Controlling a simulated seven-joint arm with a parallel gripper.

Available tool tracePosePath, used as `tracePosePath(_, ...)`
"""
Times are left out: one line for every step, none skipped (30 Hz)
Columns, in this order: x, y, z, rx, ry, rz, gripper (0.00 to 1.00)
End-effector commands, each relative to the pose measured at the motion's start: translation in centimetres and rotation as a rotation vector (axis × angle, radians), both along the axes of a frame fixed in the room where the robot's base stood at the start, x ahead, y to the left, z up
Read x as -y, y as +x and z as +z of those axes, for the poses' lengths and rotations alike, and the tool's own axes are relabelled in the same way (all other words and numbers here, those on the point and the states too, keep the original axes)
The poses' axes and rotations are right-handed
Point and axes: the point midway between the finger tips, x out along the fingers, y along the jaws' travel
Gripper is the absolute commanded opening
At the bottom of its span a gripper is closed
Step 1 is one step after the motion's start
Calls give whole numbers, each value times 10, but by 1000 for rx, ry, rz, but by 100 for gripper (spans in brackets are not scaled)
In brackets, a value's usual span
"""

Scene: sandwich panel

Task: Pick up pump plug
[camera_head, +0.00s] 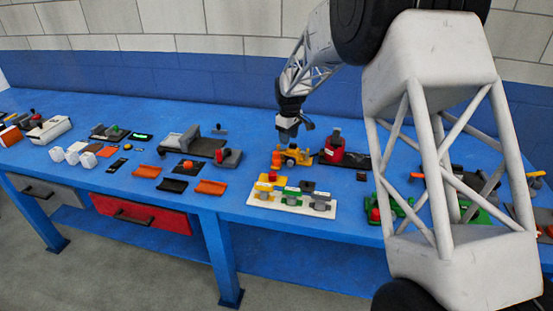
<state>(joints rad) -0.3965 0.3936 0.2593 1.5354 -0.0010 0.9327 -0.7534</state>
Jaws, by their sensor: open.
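My gripper (288,136) hangs over the blue bench, pointing down, with its jaws open and no object visible in them. Just below it is a yellow piece (293,156) with dark round parts. A small upright orange piece (277,160) stands at its left side. Which of the small parts is the pump plug I cannot tell at this size. The gap between my fingertips and the yellow piece is small; whether they touch is unclear.
A red container (333,146) stands on a dark base close to the right of my gripper. A white panel (258,197) with yellow, green and grey fittings lies in front. Grey blocks (195,142) and orange trays (211,187) lie left. My arm hides part of the right side.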

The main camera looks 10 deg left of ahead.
Motion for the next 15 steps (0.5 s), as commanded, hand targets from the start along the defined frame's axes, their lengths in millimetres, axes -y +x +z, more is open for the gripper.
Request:
tracePosePath(-11,6,-13,-5,-2,21,45)
tracePosePath(-16,9,-18,-7,-3,33,45)
tracePosePath(-23,13,-25,-10,-4,47,45)
tracePosePath(-27,15,-30,-11,-6,58,45)
tracePosePath(-32,17,-34,-12,-5,68,45)
tracePosePath(-37,20,-40,-14,-6,79,45)
tracePosePath(-40,21,-44,-16,-7,85,45)
tracePosePath(-43,23,-47,-17,-7,91,45)
tracePosePath(-46,25,-50,-17,-7,98,45)
tracePosePath(-47,25,-51,-17,-8,103,45)
tracePosePath(-49,26,-53,-17,-8,107,45)
tracePosePath(-50,27,-55,-18,-8,110,45)
tracePosePath(-51,27,-55,-18,-8,112,45)
tracePosePath(-51,27,-56,-19,-9,113,45)
tracePosePath(-52,27,-56,-20,-8,114,45)
